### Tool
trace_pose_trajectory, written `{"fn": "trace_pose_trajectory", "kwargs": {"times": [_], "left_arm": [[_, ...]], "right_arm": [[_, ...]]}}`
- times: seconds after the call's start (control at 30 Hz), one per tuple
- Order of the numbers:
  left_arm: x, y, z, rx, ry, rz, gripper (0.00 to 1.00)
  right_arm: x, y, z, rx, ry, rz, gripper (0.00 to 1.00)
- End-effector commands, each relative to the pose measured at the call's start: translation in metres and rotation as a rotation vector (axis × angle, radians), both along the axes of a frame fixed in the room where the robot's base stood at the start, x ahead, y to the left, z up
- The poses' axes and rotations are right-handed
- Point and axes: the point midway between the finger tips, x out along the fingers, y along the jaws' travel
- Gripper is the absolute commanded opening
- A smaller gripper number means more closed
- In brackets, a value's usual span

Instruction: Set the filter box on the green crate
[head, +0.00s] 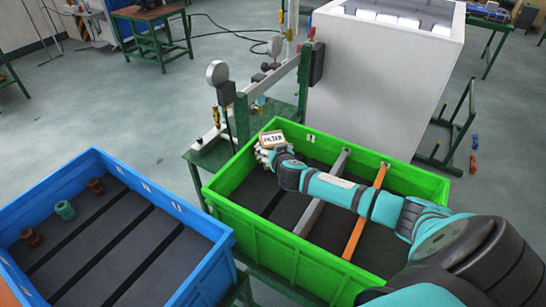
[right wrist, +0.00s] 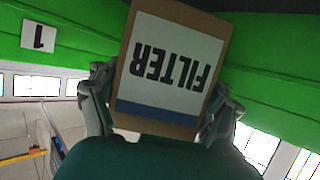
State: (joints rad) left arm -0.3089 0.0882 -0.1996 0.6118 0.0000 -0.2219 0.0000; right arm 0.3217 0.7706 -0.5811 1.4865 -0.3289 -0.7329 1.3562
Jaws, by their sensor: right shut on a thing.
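The filter box (head: 273,139) is a small box with a white "FILTER" label, and it fills the middle of the right wrist view (right wrist: 168,65). My right gripper (head: 268,152) is shut on it, with one finger on each side. In the head view the box and gripper are over the far left part of the green crate (head: 245,230), near its back wall. I cannot tell whether the box touches the crate. The crate's green wall also shows in the right wrist view (right wrist: 75,40). My left gripper is not in view.
A blue crate (head: 190,205) with several small fittings stands at the left. A grey bar (head: 322,190) and an orange bar (head: 366,210) cross the green crate. Behind it are a gauge stand (head: 218,80) and a large white cabinet (head: 375,90).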

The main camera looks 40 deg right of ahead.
Motion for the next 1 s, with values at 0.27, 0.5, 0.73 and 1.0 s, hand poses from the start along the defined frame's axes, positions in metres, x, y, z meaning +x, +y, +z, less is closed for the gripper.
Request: {"fn": "trace_pose_trajectory", "kwargs": {"times": [0.27,0.5,0.73,1.0], "left_arm": [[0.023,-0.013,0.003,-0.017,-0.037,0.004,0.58],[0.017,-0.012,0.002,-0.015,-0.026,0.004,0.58],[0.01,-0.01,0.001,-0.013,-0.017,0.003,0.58],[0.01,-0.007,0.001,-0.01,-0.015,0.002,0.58]], "right_arm": [[0.0,0.0,-0.034,0.0,0.001,0.0,0.39],[0.0,0.0,-0.041,-0.001,-0.001,0.001,0.39],[0.0,0.0,-0.042,-0.001,0.0,0.0,0.94],[-0.001,0.001,-0.041,0.0,0.0,0.001,0.94]]}}
